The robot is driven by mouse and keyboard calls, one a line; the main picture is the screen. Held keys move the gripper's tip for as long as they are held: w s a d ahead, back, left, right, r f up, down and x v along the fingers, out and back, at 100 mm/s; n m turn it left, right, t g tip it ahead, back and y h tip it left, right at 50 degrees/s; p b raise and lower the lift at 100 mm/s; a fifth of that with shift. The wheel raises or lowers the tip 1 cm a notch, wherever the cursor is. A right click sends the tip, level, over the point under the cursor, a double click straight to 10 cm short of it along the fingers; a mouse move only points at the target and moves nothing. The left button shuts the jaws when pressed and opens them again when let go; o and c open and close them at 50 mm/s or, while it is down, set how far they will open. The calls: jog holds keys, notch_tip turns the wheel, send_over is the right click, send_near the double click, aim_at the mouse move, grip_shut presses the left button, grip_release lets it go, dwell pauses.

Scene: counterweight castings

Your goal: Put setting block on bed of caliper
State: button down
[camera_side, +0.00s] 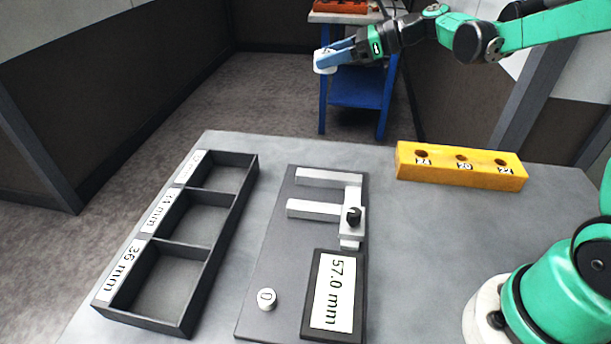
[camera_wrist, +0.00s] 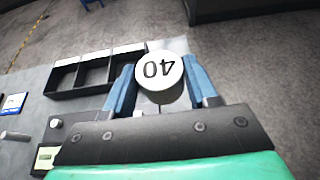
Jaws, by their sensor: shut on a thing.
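My gripper (camera_side: 336,53) is raised high past the far edge of the table in the side view. Its blue fingers are shut on a white round block (camera_side: 325,63). In the wrist view the block (camera_wrist: 160,70) sits between the fingers, its end face marked 40, upside down. The caliper (camera_side: 277,245) lies flat on the table, well below and nearer the camera than my gripper. It has two parallel grey jaws (camera_side: 318,210) with a gap between, a black knob (camera_side: 353,216) and a display (camera_side: 335,292) reading 57.0 mm. A small white button (camera_side: 267,298) marked 0 is on its plate.
A dark tray (camera_side: 222,222) with three labelled compartments, all empty, stands left of the caliper; one label reads 36 mm. A yellow block (camera_side: 460,167) with three numbered holes stands at the back right. A blue stand (camera_side: 356,92) is behind the table.

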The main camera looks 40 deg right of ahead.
aim_at(326, 160)
notch_tip(326, 160, down, 20)
jog(key=shift+r, duration=0.2)
dwell(0.4)
